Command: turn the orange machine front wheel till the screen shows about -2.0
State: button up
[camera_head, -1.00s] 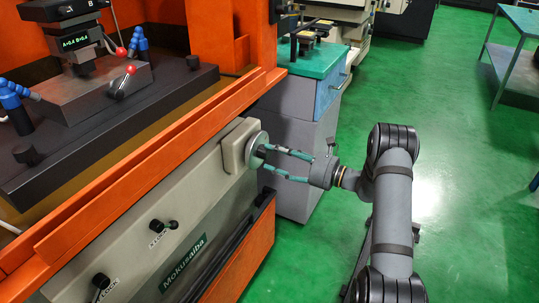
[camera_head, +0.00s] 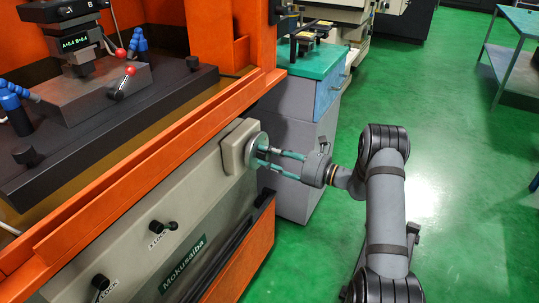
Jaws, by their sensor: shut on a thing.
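The orange machine (camera_head: 150,170) fills the left side, with a beige front panel. The front wheel (camera_head: 255,148) is a small grey disc on a beige block at the panel's right end. My gripper (camera_head: 262,155) reaches it from the right, its two teal fingers shut at the wheel's face. The fingers hide part of the wheel, so what exactly they grip on it is hard to see. A small dark screen (camera_head: 75,43) on the machine head shows green text, seemingly "A=0.4 B=0.4", too small to read surely.
Blue hoses (camera_head: 138,40) and red-knobbed levers (camera_head: 130,70) stand on the machine's bed. Black lock knobs (camera_head: 157,227) sit lower on the panel. A grey cabinet with a teal top (camera_head: 318,62) stands close behind my gripper.

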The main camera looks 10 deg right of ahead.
jog(key=shift+r, duration=0.1)
jog(key=c, duration=0.4)
jog(key=shift+m+p, duration=0.65)
jog(key=shift+m, duration=0.05)
jog(key=o, duration=1.1)
jog(key=shift+o, duration=0.2)
jog(key=v, duration=1.2)
jog(key=shift+a, duration=0.1)
